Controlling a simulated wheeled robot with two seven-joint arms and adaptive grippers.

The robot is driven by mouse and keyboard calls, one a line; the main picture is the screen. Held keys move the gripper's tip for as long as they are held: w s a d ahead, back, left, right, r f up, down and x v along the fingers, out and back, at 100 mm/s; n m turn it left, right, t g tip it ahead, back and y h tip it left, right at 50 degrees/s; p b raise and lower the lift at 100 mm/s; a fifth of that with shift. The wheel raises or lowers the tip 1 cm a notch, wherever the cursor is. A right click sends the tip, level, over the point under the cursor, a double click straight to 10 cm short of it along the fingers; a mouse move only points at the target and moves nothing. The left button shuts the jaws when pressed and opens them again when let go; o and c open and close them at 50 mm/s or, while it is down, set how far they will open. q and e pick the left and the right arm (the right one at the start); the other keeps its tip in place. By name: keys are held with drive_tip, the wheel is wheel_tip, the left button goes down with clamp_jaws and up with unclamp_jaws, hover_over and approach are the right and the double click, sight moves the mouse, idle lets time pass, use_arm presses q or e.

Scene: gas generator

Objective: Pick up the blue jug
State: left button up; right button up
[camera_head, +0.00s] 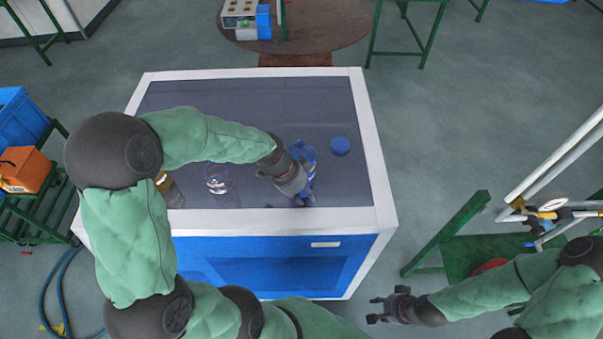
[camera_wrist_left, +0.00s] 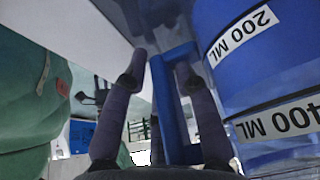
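The blue jug (camera_head: 308,152) stands near the right side of the grey-topped table and is partly covered by my left gripper. In the left wrist view the jug (camera_wrist_left: 265,70) fills the right side, with 200 ML and 400 ML labels. Its blue handle (camera_wrist_left: 168,105) runs between the two fingers of my left gripper (camera_wrist_left: 160,68). A gap shows between the left finger and the handle, so the gripper looks open around it. My left gripper (camera_head: 298,187) is at the jug's near side in the head view. My right gripper (camera_head: 385,309) is open and empty, away from the table.
A glass vessel (camera_head: 218,180) and a brown bottle (camera_head: 170,190) stand on the table's left part, under my left arm. The table's white rim (camera_head: 376,165) is close on the right. The back of the tabletop is clear.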

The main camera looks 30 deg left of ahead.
use_arm(q)
drive_tip(key=shift+r, duration=0.1)
clamp_jaws()
